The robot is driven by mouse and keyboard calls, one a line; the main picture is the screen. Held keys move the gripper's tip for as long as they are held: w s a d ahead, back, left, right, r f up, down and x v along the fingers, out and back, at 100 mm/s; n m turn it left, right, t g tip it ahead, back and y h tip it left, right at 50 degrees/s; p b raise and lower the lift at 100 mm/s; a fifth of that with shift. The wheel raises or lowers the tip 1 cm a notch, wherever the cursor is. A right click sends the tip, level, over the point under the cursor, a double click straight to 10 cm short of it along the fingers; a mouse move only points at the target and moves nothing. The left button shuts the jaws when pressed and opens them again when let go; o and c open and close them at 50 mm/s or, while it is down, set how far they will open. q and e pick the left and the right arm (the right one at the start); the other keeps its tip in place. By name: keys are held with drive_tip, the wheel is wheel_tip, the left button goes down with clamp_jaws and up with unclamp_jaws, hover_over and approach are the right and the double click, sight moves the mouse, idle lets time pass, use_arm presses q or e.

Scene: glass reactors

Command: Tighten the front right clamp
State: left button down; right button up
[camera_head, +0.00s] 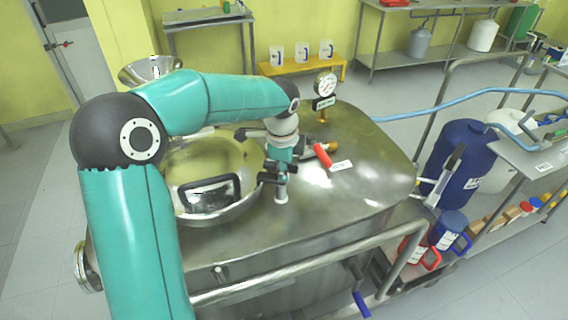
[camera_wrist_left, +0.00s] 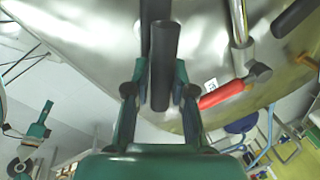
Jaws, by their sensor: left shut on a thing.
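The round steel hatch lid (camera_head: 190,160) with its black grab handle lies on top of the reactor (camera_head: 350,190). The front right clamp (camera_head: 281,196) stands at the lid's right edge; its pale lower end shows below my gripper. My left gripper (camera_head: 274,174) reaches down over it from above. In the left wrist view a black clamp handle (camera_wrist_left: 163,65) lies between the two fingers, and the gripper (camera_wrist_left: 162,95) is shut on it. Fingers and wrist hide part of the clamp. A teal and black part (camera_wrist_left: 35,135) at the left of the wrist view looks like my right gripper; its jaws are unclear.
A red-handled valve (camera_head: 322,155) is close to the right of my left gripper, also in the wrist view (camera_wrist_left: 222,95). A pressure gauge (camera_head: 325,85) stands behind it. A steel rail (camera_head: 310,262) runs along the front. A blue drum (camera_head: 460,160) stands to the right.

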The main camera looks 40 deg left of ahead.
use_arm(q)
drive_tip(key=shift+w+a+r+m, duration=0.1)
drive_tip(key=shift+a+r+m, duration=0.1)
drive_tip(key=shift+m, duration=0.4)
drive_tip(key=c, duration=1)
unclamp_jaws()
drive_tip(key=shift+f, duration=0.15)
drive_tip(key=r, duration=0.4)
drive_tip(key=s+r, duration=0.1)
drive_tip(key=r, duration=0.2)
drive_tip(key=s+d+r, duration=0.1)
drive_tip(key=r, duration=0.3)
drive_tip(key=shift+s+r, duration=0.1)
drive_tip(key=shift+r, duration=0.25)
